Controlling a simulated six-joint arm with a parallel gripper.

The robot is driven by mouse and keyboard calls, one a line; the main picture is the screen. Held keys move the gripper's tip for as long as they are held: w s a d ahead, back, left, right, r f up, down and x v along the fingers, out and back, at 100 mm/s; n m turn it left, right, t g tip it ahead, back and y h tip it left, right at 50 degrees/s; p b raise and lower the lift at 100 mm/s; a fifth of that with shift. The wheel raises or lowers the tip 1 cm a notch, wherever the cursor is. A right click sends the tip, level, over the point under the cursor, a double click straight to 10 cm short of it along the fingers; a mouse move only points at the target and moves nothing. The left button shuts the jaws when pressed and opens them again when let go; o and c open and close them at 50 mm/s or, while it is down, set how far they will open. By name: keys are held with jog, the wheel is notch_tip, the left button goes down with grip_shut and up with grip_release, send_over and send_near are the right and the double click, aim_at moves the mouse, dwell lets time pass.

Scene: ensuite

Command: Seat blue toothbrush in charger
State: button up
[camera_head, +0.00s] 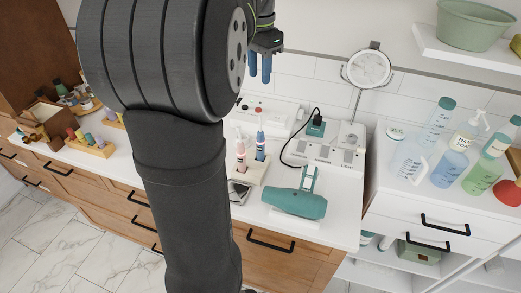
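The blue toothbrush (260,148) stands upright with its head pointing up, on the right of a cream base (247,177) on the white counter. A toothbrush with a pinkish-red band (240,153) stands to its left on the same base. The base appears to be the charger; I cannot tell whether the blue toothbrush is fully down in it. My gripper (259,70) is high above and behind the brushes, apart from them. Its two blue fingertips point down with a small gap and nothing visible between them. My arm hides part of the counter to the left.
A teal hair dryer (295,204) lies in front right of the base. A white box (268,108) and a socket unit with a black cable (317,126) stand behind. A round mirror (369,69) and several bottles (450,168) are at right. A wooden rack (90,145) is far left.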

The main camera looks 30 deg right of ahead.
send_over(260, 132)
notch_tip(260, 132, down, 11)
jog(key=shift+w+d+f, duration=0.1)
jog(key=shift+f, duration=1.45)
jog(key=shift+w+d+f, duration=0.1)
jog(key=shift+f, duration=1.45)
grip_shut()
